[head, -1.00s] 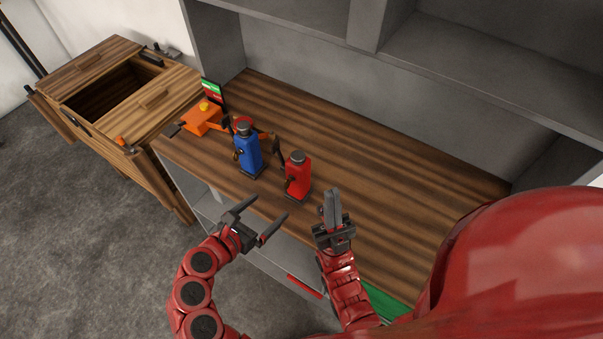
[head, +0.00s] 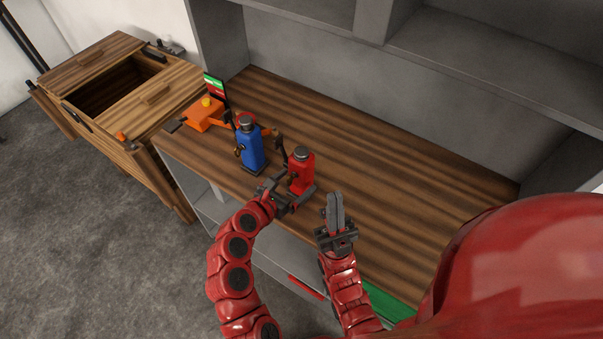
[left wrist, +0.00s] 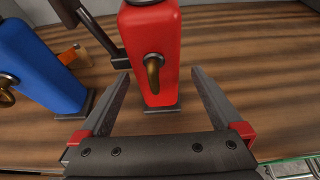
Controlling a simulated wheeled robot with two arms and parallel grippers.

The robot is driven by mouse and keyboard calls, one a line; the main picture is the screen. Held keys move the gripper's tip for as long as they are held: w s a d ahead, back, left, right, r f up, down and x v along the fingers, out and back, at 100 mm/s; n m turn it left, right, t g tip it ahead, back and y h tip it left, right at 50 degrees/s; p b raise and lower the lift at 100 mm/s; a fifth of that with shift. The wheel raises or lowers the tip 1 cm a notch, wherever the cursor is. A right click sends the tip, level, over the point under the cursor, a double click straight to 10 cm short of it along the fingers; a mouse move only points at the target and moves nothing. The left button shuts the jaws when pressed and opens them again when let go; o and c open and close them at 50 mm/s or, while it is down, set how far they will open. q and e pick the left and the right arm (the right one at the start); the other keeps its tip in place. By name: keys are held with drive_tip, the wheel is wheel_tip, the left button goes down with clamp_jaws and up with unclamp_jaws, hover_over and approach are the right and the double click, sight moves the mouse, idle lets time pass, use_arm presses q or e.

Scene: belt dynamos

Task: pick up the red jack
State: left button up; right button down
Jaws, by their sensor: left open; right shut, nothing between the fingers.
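The red jack (head: 301,172) stands upright on the wooden bench top, with a dark cap and a dark base. In the left wrist view the red jack (left wrist: 153,50) stands ahead, between the lines of the two fingers, with a brass-coloured hook on its near face. My left gripper (head: 288,189) is open at the jack's near side, fingers on either side of its lower part; in the wrist view the gripper (left wrist: 155,95) shows a gap on both sides, and contact cannot be told. My right gripper (head: 335,196) is shut and empty, right of the jack.
A blue jack (head: 251,147) stands close to the left of the red one. An orange device (head: 203,115) sits farther left. A wooden cabinet (head: 125,90) stands left of the bench. The bench top (head: 400,180) is clear to the right.

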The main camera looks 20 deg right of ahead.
use_arm(q)
drive_tip(key=shift+p+x, duration=0.75)
drive_tip(key=shift+x, duration=1.55)
drive_tip(key=shift+w+a+f, duration=0.1)
drive_tip(key=shift+a, duration=0.1)
clamp_jaws()
